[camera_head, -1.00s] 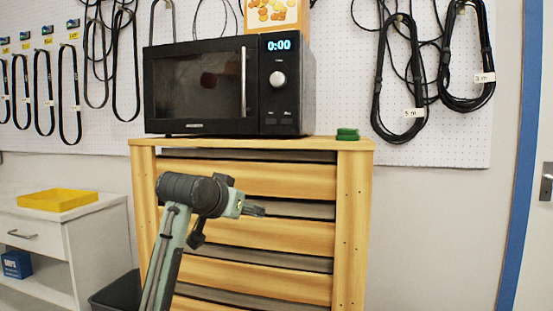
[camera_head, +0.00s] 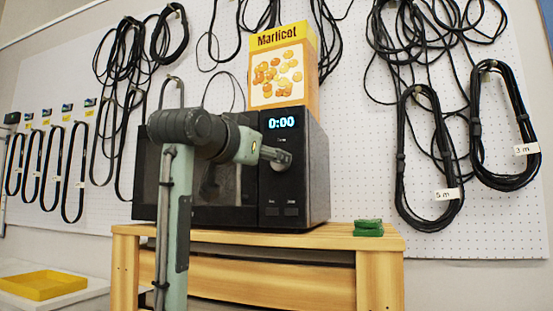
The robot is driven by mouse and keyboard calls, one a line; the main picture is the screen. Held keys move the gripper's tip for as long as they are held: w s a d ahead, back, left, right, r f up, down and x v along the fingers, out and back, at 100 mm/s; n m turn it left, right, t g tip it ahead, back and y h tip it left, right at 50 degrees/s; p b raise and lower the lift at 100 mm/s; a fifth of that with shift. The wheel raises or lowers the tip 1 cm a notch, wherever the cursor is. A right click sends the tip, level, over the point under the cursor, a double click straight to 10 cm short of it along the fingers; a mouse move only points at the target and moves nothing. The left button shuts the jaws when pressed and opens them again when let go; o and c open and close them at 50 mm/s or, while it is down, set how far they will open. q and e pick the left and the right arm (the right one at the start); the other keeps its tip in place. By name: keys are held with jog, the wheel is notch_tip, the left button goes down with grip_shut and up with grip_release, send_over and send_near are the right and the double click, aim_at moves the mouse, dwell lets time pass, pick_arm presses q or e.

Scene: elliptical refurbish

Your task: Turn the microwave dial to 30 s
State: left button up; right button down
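The black microwave (camera_head: 318,175) stands on the wooden cabinet, and its display (camera_head: 281,123) reads 0:00. One arm of mine rises from below, left of the centre, taken as the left arm. Its gripper (camera_head: 274,155) points right, with the fingertips in front of or at the dial. I cannot tell whether they touch it or how far apart they are. The arm also covers much of the microwave door. My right gripper is not in view.
A Marlicot box (camera_head: 283,75) stands above the microwave at the back. A yellow tray (camera_head: 42,285) is at lower left. Black cables (camera_head: 505,125) hang on the pegboard.

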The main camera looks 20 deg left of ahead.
pick_arm(q)
jog(key=shift+w+d+f+p, duration=0.1)
jog(key=shift+w+d+p, duration=0.05)
jog(key=shift+w, duration=1.05)
jog(key=shift+w+d+p, duration=0.1)
jog(key=shift+w+p, duration=0.05)
jog(key=shift+w, duration=1)
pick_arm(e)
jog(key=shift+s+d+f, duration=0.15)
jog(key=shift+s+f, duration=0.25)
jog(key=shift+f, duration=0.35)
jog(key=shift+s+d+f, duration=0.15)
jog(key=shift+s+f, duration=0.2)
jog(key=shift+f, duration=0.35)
pick_arm(q)
jog(key=shift+c, duration=0.6)
jog(key=c, duration=1)
jog(key=shift+c, duration=0.2)
jog(key=shift+m, duration=0.3)
jog(key=shift+m, duration=2.6)
jog(key=o, duration=1.2)
jog(key=shift+c, duration=0.2)
